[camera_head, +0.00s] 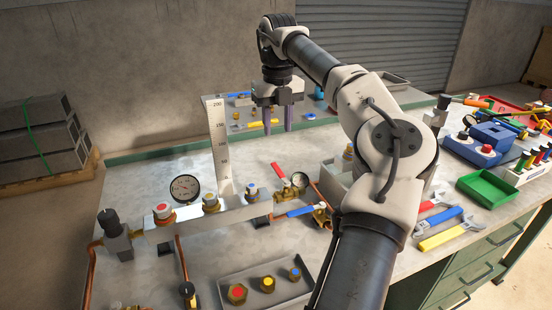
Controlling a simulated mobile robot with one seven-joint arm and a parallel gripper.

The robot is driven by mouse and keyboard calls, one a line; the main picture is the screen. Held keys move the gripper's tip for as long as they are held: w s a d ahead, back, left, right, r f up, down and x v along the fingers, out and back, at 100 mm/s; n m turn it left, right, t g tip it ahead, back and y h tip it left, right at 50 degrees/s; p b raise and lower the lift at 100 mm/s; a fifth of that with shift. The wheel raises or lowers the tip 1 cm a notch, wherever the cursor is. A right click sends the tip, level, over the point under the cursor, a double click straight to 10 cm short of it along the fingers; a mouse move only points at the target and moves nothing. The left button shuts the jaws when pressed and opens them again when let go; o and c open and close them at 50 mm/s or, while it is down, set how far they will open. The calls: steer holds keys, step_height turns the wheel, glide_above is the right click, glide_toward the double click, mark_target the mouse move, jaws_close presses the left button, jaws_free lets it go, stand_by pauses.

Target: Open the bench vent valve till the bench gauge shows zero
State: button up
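My gripper (278,128) hangs in the air above the back of the bench, fingers pointing down. Its two fingers are apart with nothing seen between them. A round gauge (185,188) stands behind the left part of the manifold; its reading is too small to tell. A smaller gauge (299,180) sits beside a brass valve with a red lever (278,170). A second brass valve with a blue lever (300,211) is just in front. Which one is the bench vent valve, I cannot tell. My gripper is apart from both levers.
A manifold bar (235,213) with coloured caps crosses the bench. A white scale plate (218,150) stands upright behind it. A tray of brass fittings (265,303) lies in front.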

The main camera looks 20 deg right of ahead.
mark_target(277, 169)
step_height(277, 169, down, 11)
steer(key=shift+f+p, duration=0.2)
steer(key=shift+p, duration=0.55)
jaws_close()
